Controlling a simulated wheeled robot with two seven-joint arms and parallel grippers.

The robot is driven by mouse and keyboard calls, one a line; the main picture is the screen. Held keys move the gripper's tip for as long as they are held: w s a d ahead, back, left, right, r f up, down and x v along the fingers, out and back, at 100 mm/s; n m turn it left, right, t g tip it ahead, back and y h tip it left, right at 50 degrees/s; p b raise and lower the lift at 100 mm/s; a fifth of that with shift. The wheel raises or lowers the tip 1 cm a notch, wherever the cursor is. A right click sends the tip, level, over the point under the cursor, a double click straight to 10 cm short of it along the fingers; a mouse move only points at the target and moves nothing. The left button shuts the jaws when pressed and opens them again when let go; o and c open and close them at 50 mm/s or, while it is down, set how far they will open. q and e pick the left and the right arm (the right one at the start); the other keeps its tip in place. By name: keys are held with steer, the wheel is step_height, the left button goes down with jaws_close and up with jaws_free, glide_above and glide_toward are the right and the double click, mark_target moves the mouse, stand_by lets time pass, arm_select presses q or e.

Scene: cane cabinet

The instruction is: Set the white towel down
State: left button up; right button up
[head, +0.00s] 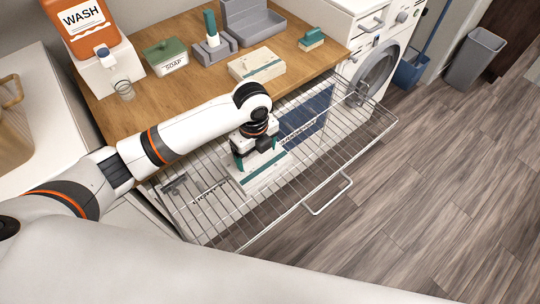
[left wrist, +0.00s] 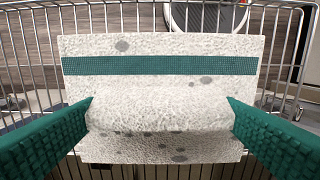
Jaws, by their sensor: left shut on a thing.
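The white towel (head: 262,177) with a green stripe is in my left gripper (head: 257,158), over the pulled-out wire basket (head: 340,150). In the left wrist view the towel (left wrist: 160,85) is speckled with grey spots. It lies broad and fairly flat, with a raised fold between the two teal fingers, which close on it from both sides. Basket wires show around and below it. I cannot tell whether the towel rests on the basket floor. My right gripper is not in view.
A blue cloth-like piece (head: 308,112) lies in the basket's far part. The wooden counter (head: 195,83) behind holds a wash bottle (head: 85,25), a soap box (head: 166,54) and a pale striped block (head: 256,65). A washing machine (head: 375,65) stands beyond.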

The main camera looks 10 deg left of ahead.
mark_target(256, 161)
arm_select(q)
step_height(256, 161, down, 4)
steer(key=shift+f+p, duration=0.25)
steer(key=shift+p, duration=0.05)
step_height(256, 161, down, 4)
steer(key=shift+r, duration=0.1)
steer(key=shift+f, duration=0.2)
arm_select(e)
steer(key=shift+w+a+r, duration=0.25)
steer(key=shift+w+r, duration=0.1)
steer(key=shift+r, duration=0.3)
arm_select(q)
steer(key=o, duration=1.1)
steer(key=shift+f, duration=0.1)
step_height(256, 161, up, 12)
steer(key=shift+r+b, duration=0.15)
steer(key=shift+b, duration=0.15)
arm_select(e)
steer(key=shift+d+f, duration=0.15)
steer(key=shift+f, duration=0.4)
